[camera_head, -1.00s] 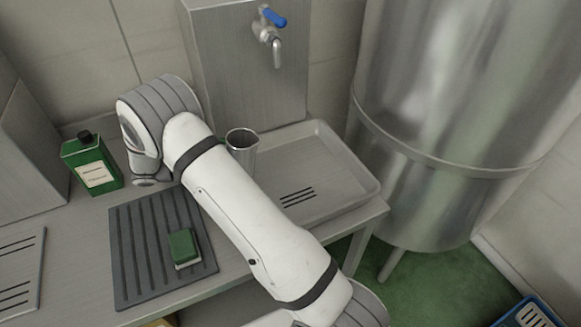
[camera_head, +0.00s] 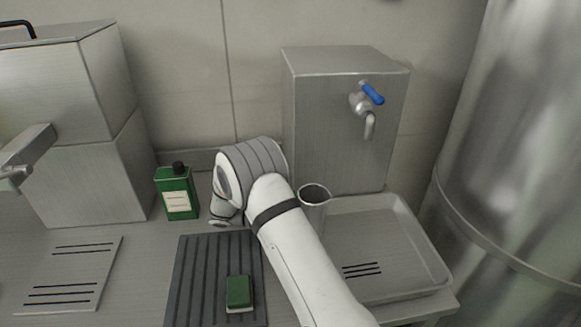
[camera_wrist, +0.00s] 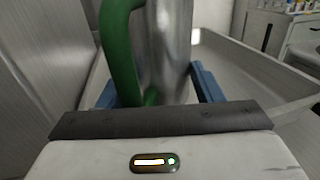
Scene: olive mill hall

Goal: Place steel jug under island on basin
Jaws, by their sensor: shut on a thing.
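The steel jug (camera_head: 314,212) shows its open rim just right of my arm in the head view, upright at the left end of the basin. In the wrist view the jug (camera_wrist: 171,50) is a shiny steel body with a green handle on its left. My gripper (camera_wrist: 153,88) has its blue fingers on either side of the jug and is shut on it. My arm hides the gripper in the head view. The steel basin (camera_head: 418,262) is a shallow tray with drain slots below the tap. I cannot tell whether the jug's base touches it.
A steel tap housing (camera_head: 335,120) with a blue-levered tap (camera_head: 366,105) stands behind the basin. A large steel tank (camera_head: 515,150) is at right. Left of my arm are a green bottle (camera_head: 177,192) and a ribbed mat (camera_head: 200,275) with a green sponge (camera_head: 239,291).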

